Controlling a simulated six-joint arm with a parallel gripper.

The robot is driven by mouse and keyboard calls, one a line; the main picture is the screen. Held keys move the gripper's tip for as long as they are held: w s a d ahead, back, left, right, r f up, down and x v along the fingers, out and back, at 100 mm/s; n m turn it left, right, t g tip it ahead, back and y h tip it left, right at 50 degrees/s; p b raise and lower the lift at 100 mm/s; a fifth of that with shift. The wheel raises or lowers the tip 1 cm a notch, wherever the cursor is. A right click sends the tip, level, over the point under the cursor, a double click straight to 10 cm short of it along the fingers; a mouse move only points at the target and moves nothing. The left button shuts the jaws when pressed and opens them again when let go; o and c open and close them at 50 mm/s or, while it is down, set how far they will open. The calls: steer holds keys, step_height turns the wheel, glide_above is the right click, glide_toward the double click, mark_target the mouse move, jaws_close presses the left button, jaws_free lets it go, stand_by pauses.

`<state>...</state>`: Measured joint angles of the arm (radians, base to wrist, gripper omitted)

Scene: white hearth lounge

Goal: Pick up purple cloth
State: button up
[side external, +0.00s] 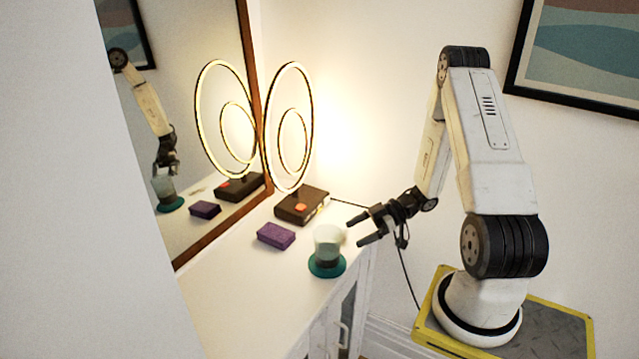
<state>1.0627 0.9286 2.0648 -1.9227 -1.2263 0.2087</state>
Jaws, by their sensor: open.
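The purple cloth (276,236) is a small folded block lying flat on the white cabinet top, left of the glass. My gripper (354,231) is open, its two dark fingers pointing left above the right edge of the cabinet top. Nothing shows between the fingers. The gripper is apart from the cloth, to its right, with the glass between them in the picture.
A frosted glass (328,245) stands on a teal coaster (327,266) near the fingertips. A mirror (185,70) leans behind. The cabinet top (235,305) is clear in front.

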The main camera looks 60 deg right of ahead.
steer(key=shift+r, duration=0.1)
stand_by(0.4)
step_height(320, 180, up, 6)
steer(key=f, duration=0.1)
steer(key=w+d+f+m+g+h, duration=0.1)
steer(key=w+d+m+h, duration=0.2)
steer(key=w+d+h, duration=0.5)
steer(key=w+d+m+g+h, duration=0.1)
steer(key=w+d+m+h, duration=0.3)
steer(key=w, duration=0.6)
steer(key=m+g+y, duration=0.2)
steer(key=g, duration=0.4)
glide_above(279, 234)
step_height(279, 234, down, 3)
steer(key=shift+d, duration=0.1)
steer(key=shift+f, duration=0.35)
